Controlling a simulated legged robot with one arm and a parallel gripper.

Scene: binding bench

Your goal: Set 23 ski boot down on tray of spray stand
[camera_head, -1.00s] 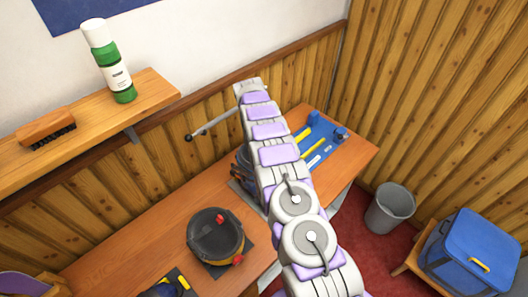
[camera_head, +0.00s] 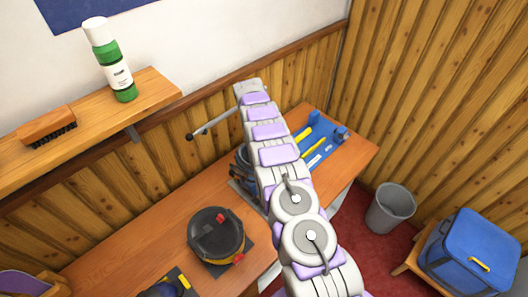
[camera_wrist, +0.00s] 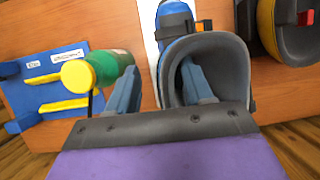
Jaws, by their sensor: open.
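A blue ski boot with a grey lining (camera_wrist: 208,52) stands on the bench in the wrist view, its open top toward the camera. In the head view the boot (camera_head: 241,160) is mostly hidden behind my arm. My gripper (camera_wrist: 158,67) is open at the boot's top. The right finger overlaps the opening and seems to reach inside; the left finger is outside, beside a green bottle with a yellow cap (camera_wrist: 108,68). I cannot tell whether either finger touches the boot. No number is readable. I cannot clearly make out the spray stand's tray.
A black and yellow boot (camera_head: 214,236) stands left of my arm. A blue board with yellow tools (camera_head: 318,141) lies at the bench's right end. A thin rod (camera_head: 214,126) with a dark knob sticks out near the wall. A shelf (camera_head: 150,92) holds a bottle and brush.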

